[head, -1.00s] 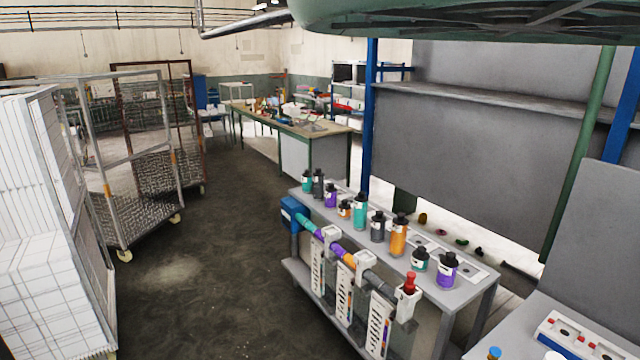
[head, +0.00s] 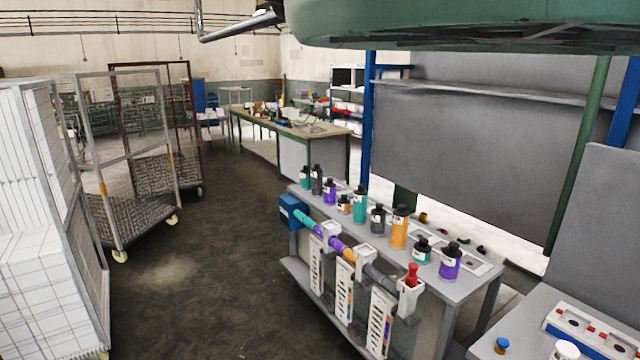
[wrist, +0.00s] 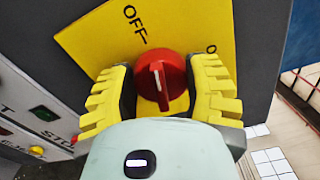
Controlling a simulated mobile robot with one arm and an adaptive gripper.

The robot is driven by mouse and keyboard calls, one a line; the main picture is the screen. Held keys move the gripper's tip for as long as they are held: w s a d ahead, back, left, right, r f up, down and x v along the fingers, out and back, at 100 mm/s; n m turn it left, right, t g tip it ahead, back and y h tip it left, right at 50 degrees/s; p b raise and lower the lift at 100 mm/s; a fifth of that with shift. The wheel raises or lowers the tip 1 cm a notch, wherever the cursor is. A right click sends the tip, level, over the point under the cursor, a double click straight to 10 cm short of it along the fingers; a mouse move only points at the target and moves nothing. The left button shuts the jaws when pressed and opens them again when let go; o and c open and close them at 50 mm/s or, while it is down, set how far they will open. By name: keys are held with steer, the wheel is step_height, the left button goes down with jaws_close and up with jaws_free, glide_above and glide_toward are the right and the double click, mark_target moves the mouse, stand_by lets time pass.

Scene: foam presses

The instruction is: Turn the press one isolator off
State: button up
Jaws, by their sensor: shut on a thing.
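The isolator shows in the wrist view as a red rotary knob (wrist: 160,83) on a yellow plate (wrist: 85,38), fixed to a dark grey box. "OFF" with a tick is printed at the plate's upper left; part of another label, an "O", shows right of the knob. The knob's white mark points up and slightly left, between the two labels and nearer OFF. My gripper (wrist: 160,92) has its yellow ribbed fingers on both sides of the knob, shut on it. The head view shows neither the isolator nor my gripper.
In the head view, a bench with bottles (head: 470,295) stands right of centre, wire trolleys (head: 135,215) stand left, and open floor (head: 205,270) lies between.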

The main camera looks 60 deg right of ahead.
steer(key=shift+f+n+b, duration=0.2)
steer(key=shift+n+b, duration=1.05)
steer(key=shift+n, duration=0.35)
steer(key=o, duration=1.2)
steer(key=shift+r, duration=0.15)
